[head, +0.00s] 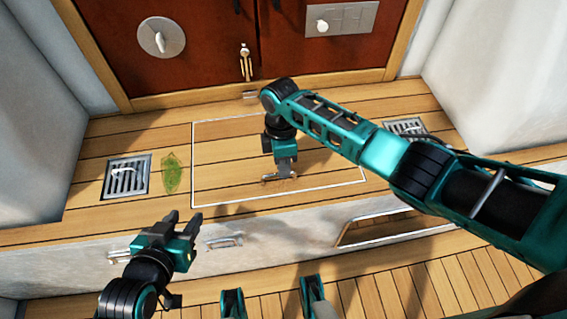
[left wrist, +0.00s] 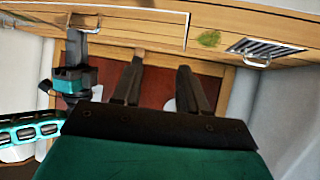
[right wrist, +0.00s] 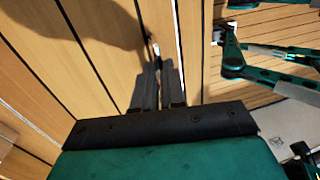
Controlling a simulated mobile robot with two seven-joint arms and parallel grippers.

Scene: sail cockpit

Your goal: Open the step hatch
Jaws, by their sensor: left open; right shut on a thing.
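The step hatch (head: 225,155) is a wooden panel with a white outline, set in the step. It looks flush with the planks around it. My right gripper (head: 280,178) points down at the middle of the hatch, near its front edge. It is shut on a small metal pull (right wrist: 156,48), mostly hidden between the fingertips in the right wrist view. My left gripper (head: 185,215) is open and empty, in front of the step and left of the hatch; its parted fingers show in the left wrist view (left wrist: 160,62).
A metal vent grille (head: 127,178) and a green leaf-like thing (head: 171,173) lie left of the hatch. Another grille (head: 405,127) is at the right. Red doors (head: 210,70) stand behind. The step front has a handle (head: 223,241) and an opening (head: 385,227).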

